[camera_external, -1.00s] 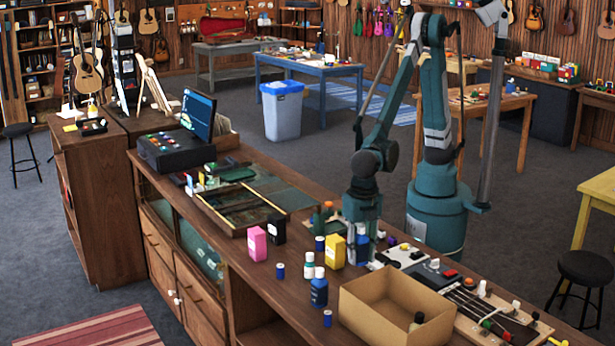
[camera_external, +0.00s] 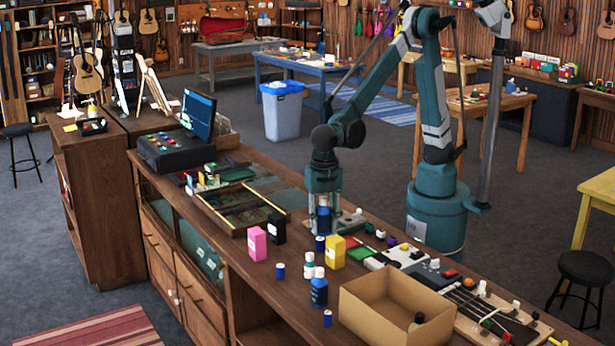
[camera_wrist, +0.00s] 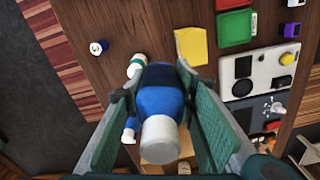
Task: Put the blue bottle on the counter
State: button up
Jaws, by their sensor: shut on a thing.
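The blue bottle (camera_external: 323,222) is upright between the fingers of my gripper (camera_external: 323,206). In the wrist view the blue bottle (camera_wrist: 160,93), with a pale cap end toward the camera, fills the space between the two green fingers of my gripper (camera_wrist: 158,100). My gripper is shut on it. The bottle is over the wooden counter (camera_external: 295,290), behind a yellow box (camera_external: 335,250). I cannot tell whether its base touches the counter.
Another dark blue bottle (camera_external: 319,290) stands near the counter's front edge. A pink box (camera_external: 257,243) and black box (camera_external: 277,228) stand to the left, near a wooden frame (camera_external: 240,208). An open cardboard box (camera_external: 375,320) and control panel (camera_external: 402,255) are to the right.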

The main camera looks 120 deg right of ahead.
jog(key=s+d+m, duration=0.2)
jog(key=s+d, duration=0.1)
jog(key=d, duration=0.9)
jog(key=s+d+m, duration=0.2)
jog(key=d, duration=0.9)
jog(key=s+d+m, duration=0.1)
jog(key=s+d, duration=0.2)
jog(key=d, duration=0.9)
jog(key=s+d+m, duration=0.6)
jog(key=s+d, duration=1.5)
jog(key=d, duration=0.2)
jog(key=shift+w+f, duration=0.15)
jog(key=shift+f, duration=2.45)
jog(key=shift+f, duration=0.1)
jog(key=shift+f, duration=2.8)
jog(key=shift+f, duration=0.15)
